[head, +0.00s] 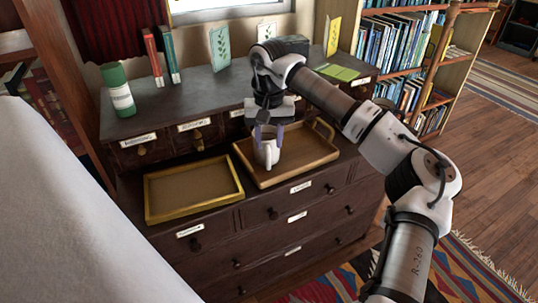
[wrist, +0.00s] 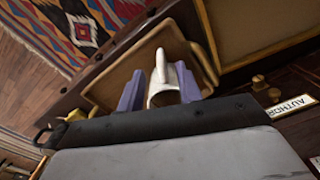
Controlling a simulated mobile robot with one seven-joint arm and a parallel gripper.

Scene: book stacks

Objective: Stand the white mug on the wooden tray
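The white mug (head: 267,154) is upright over the left part of the wooden tray (head: 299,164), which has raised handles. I cannot tell for sure whether its base touches the tray. My gripper (head: 269,134) points down from above, with its two purple fingers on either side of the mug. In the wrist view the mug (wrist: 163,93) sits between the fingers of my gripper (wrist: 165,88), which look closed against its sides. The mug's handle faces away from my palm there. The tray (wrist: 112,88) lies beneath.
A yellow-rimmed tray (head: 156,214) lies to the left on the same dark chest (head: 250,217). The raised back shelf holds a green-and-white canister (head: 118,91), upright books (head: 167,55) and cards (head: 219,47). A bookcase (head: 403,55) stands at right.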

